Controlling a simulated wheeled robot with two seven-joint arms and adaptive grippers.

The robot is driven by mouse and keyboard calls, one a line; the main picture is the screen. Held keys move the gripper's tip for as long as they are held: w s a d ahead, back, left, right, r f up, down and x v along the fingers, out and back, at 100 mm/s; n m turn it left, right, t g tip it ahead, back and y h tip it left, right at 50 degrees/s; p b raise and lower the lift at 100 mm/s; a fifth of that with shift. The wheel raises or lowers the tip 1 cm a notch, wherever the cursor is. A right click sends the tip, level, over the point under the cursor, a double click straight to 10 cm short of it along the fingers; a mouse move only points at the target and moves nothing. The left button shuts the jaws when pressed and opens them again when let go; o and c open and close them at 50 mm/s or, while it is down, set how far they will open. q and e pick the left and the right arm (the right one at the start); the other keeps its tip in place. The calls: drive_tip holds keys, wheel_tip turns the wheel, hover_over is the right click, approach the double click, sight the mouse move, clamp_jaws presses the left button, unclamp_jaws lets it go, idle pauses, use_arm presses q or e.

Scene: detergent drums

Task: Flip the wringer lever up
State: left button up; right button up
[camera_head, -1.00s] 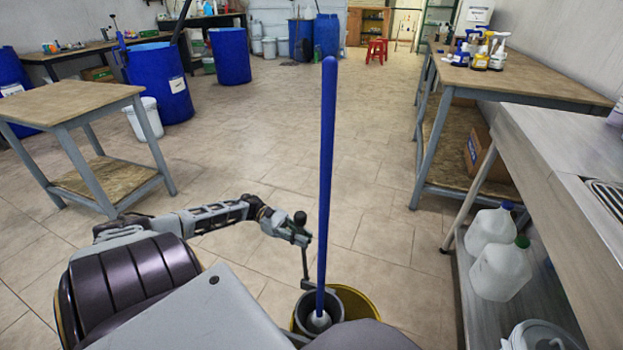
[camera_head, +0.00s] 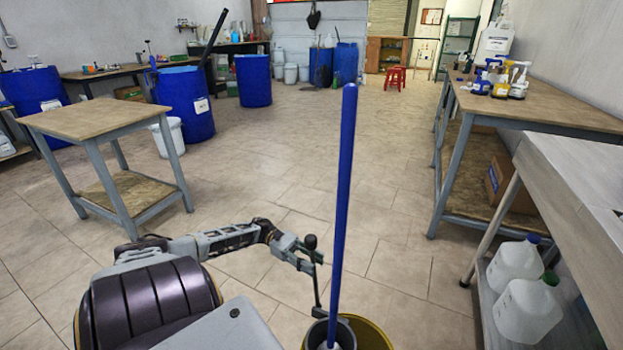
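The wringer lever (camera_head: 317,289) is a thin dark rod with a black knob on top. It stands nearly upright above the grey wringer (camera_head: 313,337), which sits at a yellow bucket (camera_head: 372,334) at the bottom edge of the view. A mop with a long blue handle (camera_head: 343,200) stands in the wringer, just right of the lever. My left gripper (camera_head: 314,260) is at the lever just below the knob, with its fingers seeming to lie on either side of the rod. Whether they grip it is too small to tell. My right gripper is not in view.
A metal counter (camera_head: 570,190) with white jugs (camera_head: 527,311) on its lower shelf stands close on the right. A wooden table (camera_head: 540,103) with spray bottles is behind it. A small table (camera_head: 100,117) stands at the left. The tiled floor ahead is clear.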

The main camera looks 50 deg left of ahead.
use_arm(q)
drive_tip(key=v, duration=1.2)
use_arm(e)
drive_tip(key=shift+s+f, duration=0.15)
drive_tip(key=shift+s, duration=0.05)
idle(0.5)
use_arm(q)
drive_tip(key=shift+w, duration=0.1)
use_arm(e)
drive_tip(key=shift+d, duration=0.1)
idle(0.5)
